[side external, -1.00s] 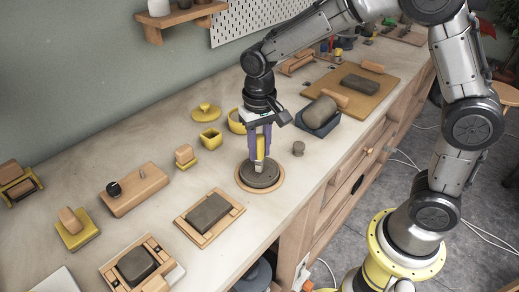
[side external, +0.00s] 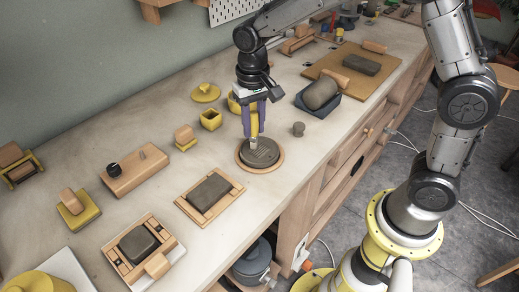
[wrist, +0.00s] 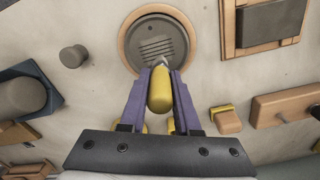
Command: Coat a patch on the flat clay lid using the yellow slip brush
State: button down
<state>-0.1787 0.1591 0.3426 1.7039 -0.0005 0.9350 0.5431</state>
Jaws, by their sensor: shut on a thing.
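The flat clay lid (side external: 264,156) is a dark grey disc on a round wooden board (side external: 243,166). In the wrist view the lid (wrist: 150,30) shows a patch of parallel scored lines near its middle. My gripper (side external: 254,132) is shut on the yellow slip brush (wrist: 159,92), held roughly upright between purple fingers. The brush's pale tip (wrist: 160,65) is over the lid's rim on the side nearest my gripper in the wrist view. I cannot tell whether it touches the clay. No coating can be made out on the lid.
A yellow square pot (side external: 210,119) and a yellow round pot (side external: 234,104) stand behind the lid. A small grey clay knob (side external: 298,129) and a dark blue tray (side external: 326,113) with a clay lump are to the right. A clay slab on a wooden frame (side external: 182,203) lies to the front left.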

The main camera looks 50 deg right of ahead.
jog(key=shift+s+f, duration=0.15)
jog(key=shift+s, duration=1.75)
jog(key=shift+w, duration=1.95)
jog(key=shift+r, duration=0.75)
